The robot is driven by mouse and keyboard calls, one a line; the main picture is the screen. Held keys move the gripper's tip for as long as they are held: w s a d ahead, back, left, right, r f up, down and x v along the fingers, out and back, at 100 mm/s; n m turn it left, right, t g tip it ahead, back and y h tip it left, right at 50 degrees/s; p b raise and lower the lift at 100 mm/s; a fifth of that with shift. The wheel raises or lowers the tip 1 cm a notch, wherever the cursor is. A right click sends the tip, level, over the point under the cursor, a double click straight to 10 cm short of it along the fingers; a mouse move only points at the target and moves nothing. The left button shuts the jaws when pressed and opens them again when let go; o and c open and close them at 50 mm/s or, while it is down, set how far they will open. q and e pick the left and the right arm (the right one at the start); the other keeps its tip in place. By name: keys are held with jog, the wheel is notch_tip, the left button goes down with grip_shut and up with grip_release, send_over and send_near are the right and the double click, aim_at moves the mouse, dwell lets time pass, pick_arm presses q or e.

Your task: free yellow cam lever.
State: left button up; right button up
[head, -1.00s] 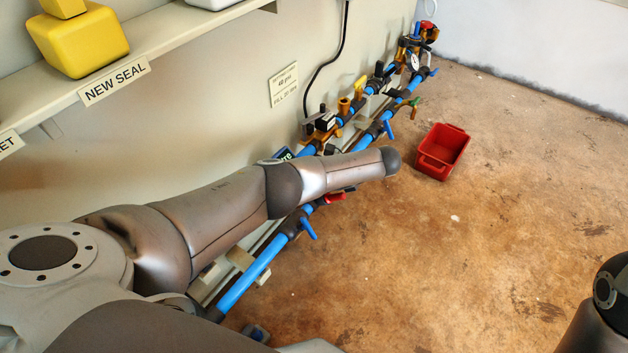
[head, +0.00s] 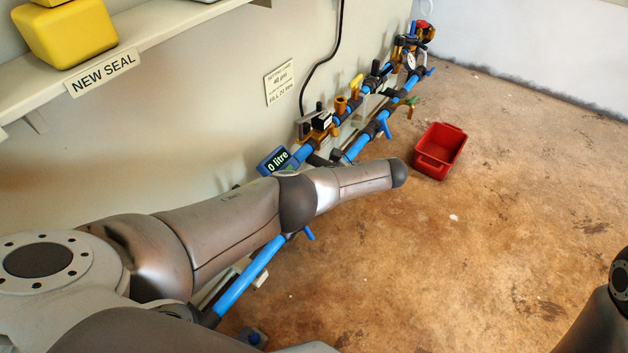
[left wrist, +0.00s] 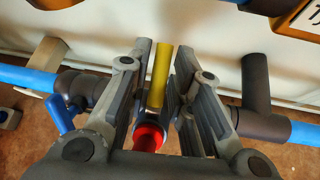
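In the left wrist view, a yellow lever (left wrist: 159,75) stands upright in the picture between the two fingers of my left gripper (left wrist: 163,55). The fingers are apart, one on each side of the lever, with a narrow gap showing on the right. I cannot tell whether the left finger touches it. A red round part (left wrist: 148,137) shows below the lever, partly between the fingers. In the head view my left arm covers this stretch of pipe, and the left gripper is hidden. My right gripper is in neither view.
Blue pipes (head: 248,278) with valves run along the wall. A display reading "0 litre" (head: 278,161) stands beside my left arm. A red bin (head: 440,150) is on the floor. A shelf (head: 150,43) holds a yellow block (head: 66,38).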

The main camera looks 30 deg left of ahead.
pick_arm(q)
jog(key=shift+o, duration=0.8)
jog(key=shift+d, duration=0.1)
jog(key=v, duration=1.1)
jog(key=shift+d+r, duration=0.3)
jog(key=shift+w, duration=0.1)
